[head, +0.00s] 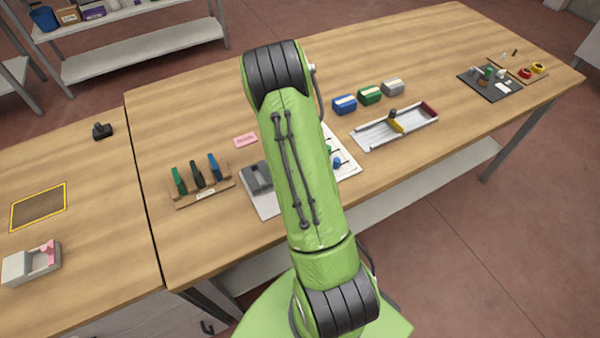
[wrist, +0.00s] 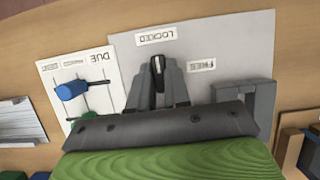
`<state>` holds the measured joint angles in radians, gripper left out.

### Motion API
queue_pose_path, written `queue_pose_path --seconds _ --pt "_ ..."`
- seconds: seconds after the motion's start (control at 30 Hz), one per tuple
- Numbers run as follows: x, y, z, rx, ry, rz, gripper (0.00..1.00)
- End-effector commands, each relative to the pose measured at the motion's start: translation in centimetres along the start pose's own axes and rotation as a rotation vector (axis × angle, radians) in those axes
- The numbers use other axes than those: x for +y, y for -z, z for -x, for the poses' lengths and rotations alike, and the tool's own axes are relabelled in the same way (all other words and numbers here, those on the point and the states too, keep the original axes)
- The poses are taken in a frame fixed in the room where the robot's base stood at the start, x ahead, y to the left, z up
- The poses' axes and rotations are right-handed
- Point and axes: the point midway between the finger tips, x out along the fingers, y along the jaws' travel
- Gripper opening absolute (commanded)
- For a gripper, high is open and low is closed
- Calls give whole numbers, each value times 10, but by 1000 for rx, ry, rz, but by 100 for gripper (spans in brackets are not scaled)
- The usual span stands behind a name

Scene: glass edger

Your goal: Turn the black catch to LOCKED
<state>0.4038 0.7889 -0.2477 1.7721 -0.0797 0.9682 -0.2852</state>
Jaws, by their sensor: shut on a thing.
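The black catch (wrist: 157,64) shows in the wrist view on a pale grey plate (wrist: 215,35). Its visible end points up the picture, roughly toward the LOCKED label (wrist: 156,35). The FREE label (wrist: 201,66) is to its right. My gripper (wrist: 157,82) is shut on the catch, one grey finger on each side. The catch's lower part is hidden by the fingers and gripper body. In the head view my green arm covers the catch and gripper; only part of the plate (head: 262,205) shows.
A grey frame-like block (wrist: 262,95) stands on the plate, right of my gripper. Left of it is a white DUE card (wrist: 50,70) with a blue knob (wrist: 71,90). In the head view, a wooden rack (head: 204,197) with several coloured pieces stands left of the plate.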

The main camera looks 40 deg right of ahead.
Motion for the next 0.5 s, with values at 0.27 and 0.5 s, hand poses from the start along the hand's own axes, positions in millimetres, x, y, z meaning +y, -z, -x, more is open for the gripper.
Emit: queue_pose_path --seconds 0.27,0.5 --pt "0 1 1 3 0 2 38" --pt "0 0 0 1 0 1 43"
